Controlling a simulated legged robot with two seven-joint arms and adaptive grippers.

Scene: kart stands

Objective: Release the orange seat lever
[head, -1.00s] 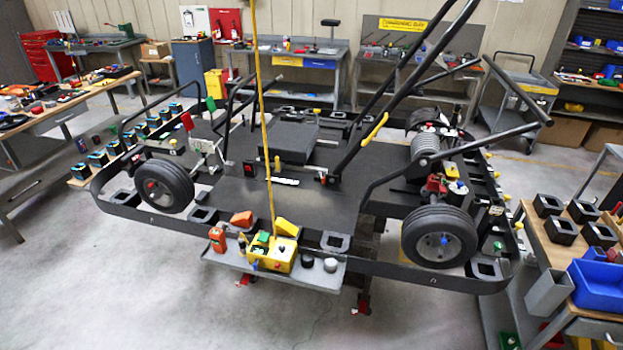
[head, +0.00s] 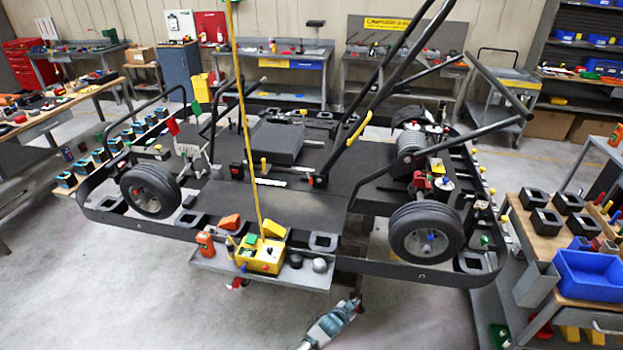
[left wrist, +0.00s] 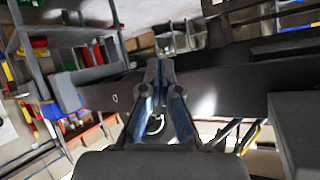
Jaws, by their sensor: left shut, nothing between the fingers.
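A yellow-orange handle (head: 359,128) sits on the slanted black bar of the kart (head: 290,205); I cannot tell for sure that it is the seat lever. The black seat-like block (head: 273,141) lies flat on the kart's deck. My left gripper (head: 354,303) is low in front of the kart's near rail, below and well apart from the handle. In the left wrist view its fingers (left wrist: 161,66) come together with nothing between them, facing the dark rail (left wrist: 215,75). My right gripper is not in view.
A front tray (head: 215,265) holds a yellow control box (head: 262,256) with a tall yellow pole (head: 240,110). An orange wedge (head: 230,222) lies behind it. Wheels (head: 150,190) stick out of the kart. A bench with a blue bin (head: 595,275) stands at right. The left foreground floor is clear.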

